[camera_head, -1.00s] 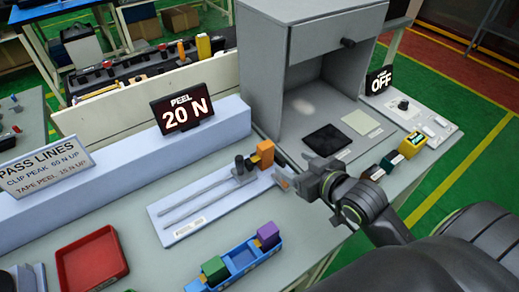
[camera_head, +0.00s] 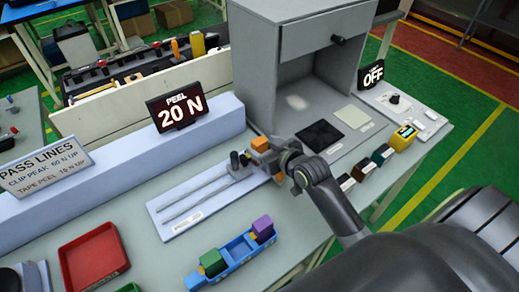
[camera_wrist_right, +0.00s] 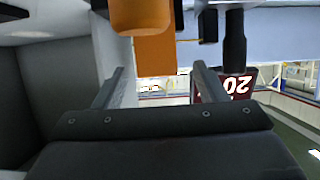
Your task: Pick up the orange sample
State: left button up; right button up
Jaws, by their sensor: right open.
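The orange sample (camera_head: 260,144) is at the right end of the pale peel fixture (camera_head: 187,223), beside a dark post (camera_head: 237,160). My right gripper (camera_head: 274,168) is just in front of and below the orange sample in the head view. In the right wrist view the orange sample (camera_wrist_right: 155,55) shows at the top, between and beyond the two open fingers (camera_wrist_right: 157,76). The fingers appear clear of it on both sides; I cannot tell how deep it sits between them. My left gripper is not in view.
A blue tray (camera_head: 236,254) holds a green block (camera_head: 212,263) and a purple block (camera_head: 263,228). A red tray (camera_head: 93,257) is at front left. A grey hood (camera_head: 288,85) stands behind. Small blocks (camera_head: 382,154) line the right edge. A "20 N" display (camera_head: 177,107) stands behind the fixture.

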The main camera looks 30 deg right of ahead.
aim_at(262, 145)
jog(key=shift+p+x, duration=0.3)
jog(key=shift+x, duration=1.45)
jog(key=shift+d, duration=0.1)
jog(key=c, duration=1.1)
jog(key=shift+c, duration=0.2)
